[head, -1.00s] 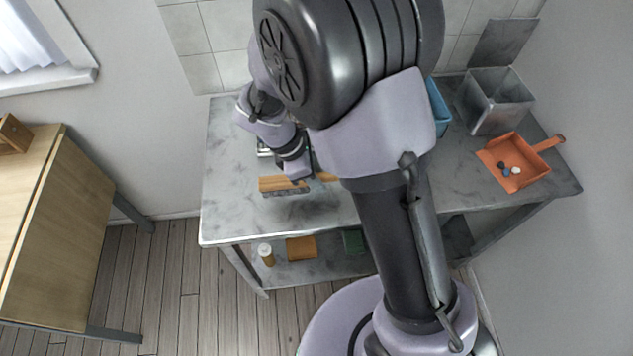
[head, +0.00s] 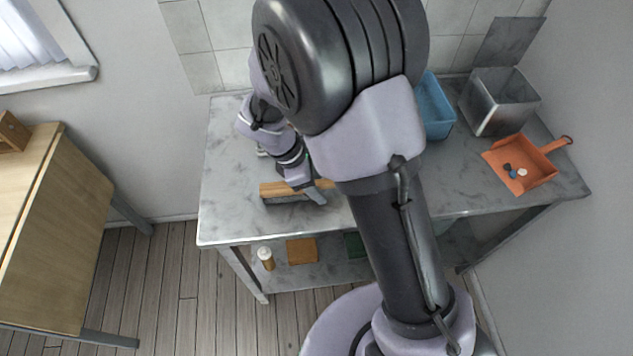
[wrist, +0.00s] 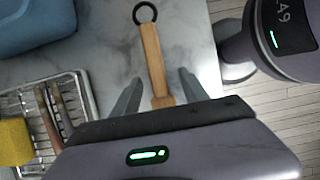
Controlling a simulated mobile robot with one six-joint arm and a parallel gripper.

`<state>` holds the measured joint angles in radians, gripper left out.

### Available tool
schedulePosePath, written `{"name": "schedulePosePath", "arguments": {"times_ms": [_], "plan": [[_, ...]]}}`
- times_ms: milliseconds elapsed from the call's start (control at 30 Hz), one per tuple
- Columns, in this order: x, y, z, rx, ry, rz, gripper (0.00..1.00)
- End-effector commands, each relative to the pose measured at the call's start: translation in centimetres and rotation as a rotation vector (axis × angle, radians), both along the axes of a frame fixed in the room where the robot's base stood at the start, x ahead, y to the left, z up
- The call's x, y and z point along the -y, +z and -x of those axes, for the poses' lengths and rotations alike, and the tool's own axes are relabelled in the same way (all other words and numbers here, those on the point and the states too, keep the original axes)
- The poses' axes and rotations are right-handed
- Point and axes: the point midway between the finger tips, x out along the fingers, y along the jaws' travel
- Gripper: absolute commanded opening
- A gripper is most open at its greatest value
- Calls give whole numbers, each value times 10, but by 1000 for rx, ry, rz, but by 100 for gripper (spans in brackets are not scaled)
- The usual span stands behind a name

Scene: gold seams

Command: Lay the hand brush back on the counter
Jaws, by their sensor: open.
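The hand brush has a wooden body (head: 272,189) with grey bristles below it, and it lies on the grey marbled counter (head: 235,190). In the wrist view its wooden handle (wrist: 152,55) ends in a black ring. My gripper (wrist: 158,76) is open, one finger on each side of the handle, with visible gaps on both sides. In the head view my gripper (head: 312,190) is at the brush, low over the counter. My gripper's body hides the brush's head in the wrist view, and my arm hides part of the handle in the head view.
On the counter's right stand a blue bin (head: 434,108), a metal bin (head: 500,102) and an orange dustpan (head: 522,172) holding small bits. A wire rack (wrist: 73,98) with a yellow sponge (wrist: 14,142) is near my gripper. The counter's front left is clear.

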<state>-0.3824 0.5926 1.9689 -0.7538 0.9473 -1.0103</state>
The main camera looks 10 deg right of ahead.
Motion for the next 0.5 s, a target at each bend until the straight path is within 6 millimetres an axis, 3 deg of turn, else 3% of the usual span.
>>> {"name": "schedulePosePath", "arguments": {"times_ms": [67, 300, 500], "plan": [[-2, 10, -1, 2, 1, -1, 52], [-28, 75, -2, 4, 1, -2, 52], [-43, 109, -2, 2, 1, -1, 52]]}}
